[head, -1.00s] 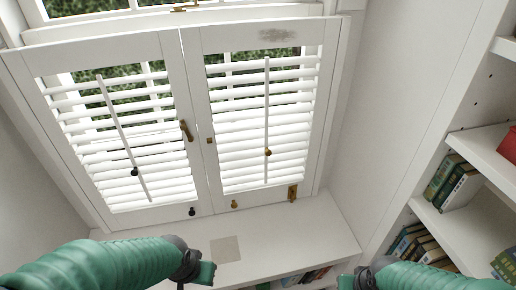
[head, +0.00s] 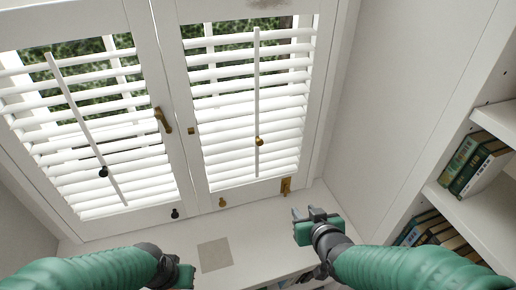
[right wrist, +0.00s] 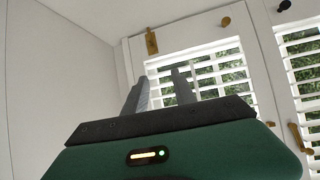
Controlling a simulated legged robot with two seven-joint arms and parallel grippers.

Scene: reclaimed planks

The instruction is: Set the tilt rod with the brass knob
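The tilt rod with the brass knob (head: 259,141) stands upright in front of the slats of the right shutter panel (head: 311,110). Its knob is on the lower half of the rod. My right gripper (head: 308,213) is low and to the right of that knob, clear of the rod, below the panel's bottom edge. Its two fingers are apart and empty in the right wrist view (right wrist: 158,84). My left gripper (head: 181,274) is at the bottom of the head view, away from the shutters, and its fingers are not clear. I cannot make out the rod in the right wrist view.
The left panel has a tilt rod with a black knob (head: 103,172). A brass handle (head: 162,120) sits near the panels' join. A brass latch (head: 286,186) and small brass knob (head: 222,202) are along the right panel's bottom. A bookshelf (head: 480,214) stands at right.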

